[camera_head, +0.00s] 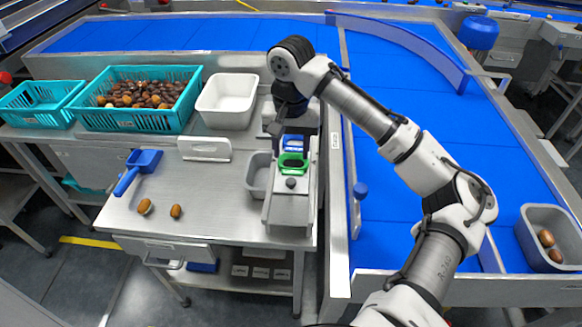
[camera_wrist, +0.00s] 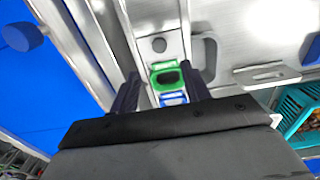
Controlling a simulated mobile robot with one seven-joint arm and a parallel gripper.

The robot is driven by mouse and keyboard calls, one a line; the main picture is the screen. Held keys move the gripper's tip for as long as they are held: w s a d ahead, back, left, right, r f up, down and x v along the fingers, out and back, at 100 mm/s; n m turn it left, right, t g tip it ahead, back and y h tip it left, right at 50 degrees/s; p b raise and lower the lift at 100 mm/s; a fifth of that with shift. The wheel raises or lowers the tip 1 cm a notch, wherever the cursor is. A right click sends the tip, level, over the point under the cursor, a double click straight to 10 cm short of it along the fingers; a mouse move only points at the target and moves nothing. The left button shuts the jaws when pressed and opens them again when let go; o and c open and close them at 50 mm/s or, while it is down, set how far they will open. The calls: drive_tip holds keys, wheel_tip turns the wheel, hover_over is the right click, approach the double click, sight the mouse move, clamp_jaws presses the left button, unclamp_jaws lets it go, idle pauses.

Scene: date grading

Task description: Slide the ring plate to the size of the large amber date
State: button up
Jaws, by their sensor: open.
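The ring plate shows a green ring (camera_head: 292,162) and a blue ring (camera_head: 293,143) on a narrow metal stand (camera_head: 288,207) with a dark round knob at its near end. The green ring also shows in the wrist view (camera_wrist: 165,77), with the blue part (camera_wrist: 173,99) beside it. My gripper (camera_wrist: 160,92) is open, and its fingers appear on either side of the plate in that view. I cannot tell whether they touch it. The larger amber date (camera_head: 145,206) lies on the steel table at the front left, beside a smaller date (camera_head: 176,211).
A grey tray (camera_head: 257,174) sits left of the stand. A blue conveyor (camera_head: 410,180) runs right.

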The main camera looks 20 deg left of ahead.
wheel_tip(320, 180, up, 5)
drive_tip(key=shift+r, duration=0.1)
idle(0.6)
